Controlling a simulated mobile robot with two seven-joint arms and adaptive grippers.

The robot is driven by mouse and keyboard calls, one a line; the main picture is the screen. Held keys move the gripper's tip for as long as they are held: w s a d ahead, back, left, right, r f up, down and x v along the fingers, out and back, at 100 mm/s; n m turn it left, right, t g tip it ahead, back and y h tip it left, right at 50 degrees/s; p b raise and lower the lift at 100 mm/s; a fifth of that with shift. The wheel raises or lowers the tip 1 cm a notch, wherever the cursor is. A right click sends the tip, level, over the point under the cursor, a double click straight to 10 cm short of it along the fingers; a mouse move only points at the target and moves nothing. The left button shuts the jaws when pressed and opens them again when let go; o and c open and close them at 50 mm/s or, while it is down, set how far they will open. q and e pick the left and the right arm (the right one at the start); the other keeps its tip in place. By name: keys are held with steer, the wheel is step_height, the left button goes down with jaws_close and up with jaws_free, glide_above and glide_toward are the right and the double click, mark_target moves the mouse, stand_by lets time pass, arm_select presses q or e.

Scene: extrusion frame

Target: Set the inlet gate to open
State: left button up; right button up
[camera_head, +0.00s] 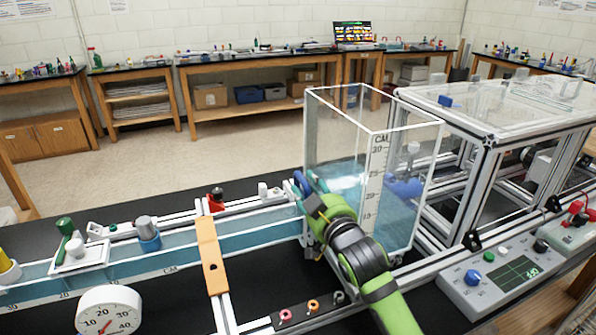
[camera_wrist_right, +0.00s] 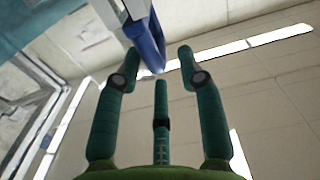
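My right gripper (camera_head: 312,197) is at the left end of the clear tank (camera_head: 345,135), where the blue-tinted channel (camera_head: 255,232) meets it. A blue part, perhaps the inlet gate's handle (camera_wrist_right: 149,45), shows in the right wrist view on a pale bar. It lies at the gap between my spread green fingertips, and contact cannot be told. My right gripper is open. In the head view the hand and arm hide much of this spot, so the gate's position cannot be read. My left gripper is not in view.
An orange crosspiece (camera_head: 212,258) spans the channel. A round dial (camera_head: 108,312) stands at front left. A control box (camera_head: 492,283) with knobs sits at right, below a clear-topped metal frame (camera_head: 487,150). Small coloured rings (camera_head: 313,304) lie in front. Black tabletop is bare behind the channel.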

mark_target(299, 175)
steer(key=x, duration=0.6)
steer(key=shift+p, duration=0.35)
steer(key=shift+w+a, duration=0.1)
steer(key=shift+w, duration=0.2)
jaws_close()
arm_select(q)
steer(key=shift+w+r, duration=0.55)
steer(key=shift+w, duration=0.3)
